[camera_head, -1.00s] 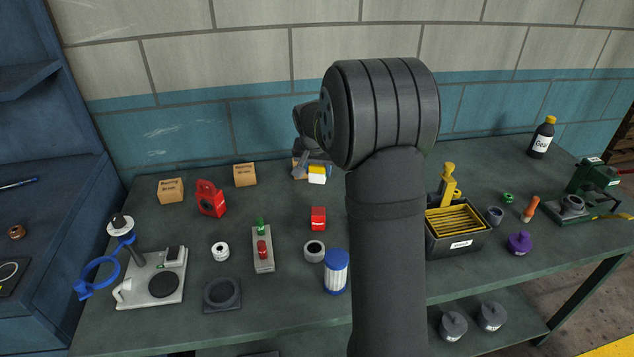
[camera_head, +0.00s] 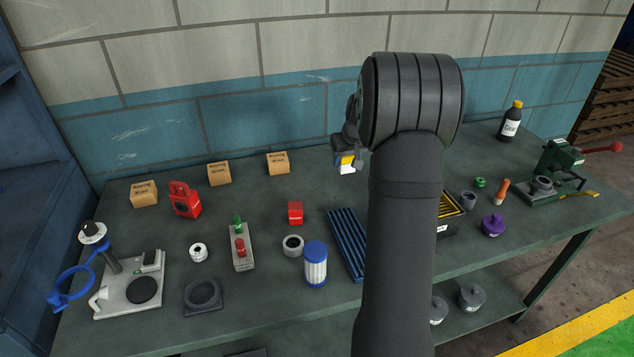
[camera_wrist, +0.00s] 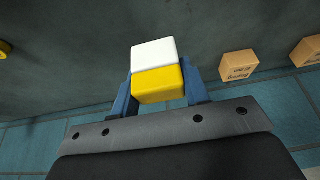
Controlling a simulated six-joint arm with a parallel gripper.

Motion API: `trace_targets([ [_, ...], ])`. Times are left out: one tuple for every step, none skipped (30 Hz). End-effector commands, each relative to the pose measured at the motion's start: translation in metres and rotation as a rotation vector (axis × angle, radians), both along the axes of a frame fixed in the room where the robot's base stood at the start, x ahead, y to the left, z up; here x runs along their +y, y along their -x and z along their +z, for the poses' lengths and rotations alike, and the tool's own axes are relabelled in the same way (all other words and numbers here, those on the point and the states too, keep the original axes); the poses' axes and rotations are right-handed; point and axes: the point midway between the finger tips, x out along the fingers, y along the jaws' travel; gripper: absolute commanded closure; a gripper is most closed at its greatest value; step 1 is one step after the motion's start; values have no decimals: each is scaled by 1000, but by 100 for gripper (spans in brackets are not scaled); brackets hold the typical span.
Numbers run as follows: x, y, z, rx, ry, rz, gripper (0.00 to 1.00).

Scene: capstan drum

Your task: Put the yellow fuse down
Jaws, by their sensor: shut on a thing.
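The yellow fuse (camera_wrist: 158,82) is a small block, part yellow and part white. In the wrist view it sits between the two blue fingers of my gripper (camera_wrist: 158,92), which is shut on it. In the head view the fuse (camera_head: 345,162) shows at the back of the bench, just left of my arm, with my gripper (camera_head: 344,154) around it. I cannot tell whether the fuse touches the bench top. My arm hides part of the bench to the right of it.
Cardboard boxes (camera_head: 278,163) stand along the back left of the bench (camera_head: 265,195). A red block (camera_head: 295,213), a blue ribbed tray (camera_head: 347,240) and a blue-capped jar (camera_head: 316,264) stand nearer the front. A black bin (camera_head: 450,215) is partly behind my arm. Bare bench lies around the red block.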

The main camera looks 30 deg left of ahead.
Motion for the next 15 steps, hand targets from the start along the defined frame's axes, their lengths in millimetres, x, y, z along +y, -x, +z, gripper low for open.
trace_targets([
  [14,2,-9,4,2,5,82],
  [21,3,-13,3,3,5,82],
  [30,3,-19,2,2,5,82],
  [37,3,-23,2,2,5,82],
  [44,4,-27,3,3,5,82],
  [53,5,-33,3,2,4,82],
  [60,5,-36,2,2,5,82],
  [65,5,-40,2,3,4,82],
  [72,6,-44,2,3,4,82],
  [77,6,-47,1,2,3,82],
  [81,6,-49,2,1,2,82],
  [86,6,-52,1,2,1,82],
  [88,6,-53,1,2,1,82],
  [90,6,-54,1,2,1,82],
  [92,6,-56,1,1,0,82],
])
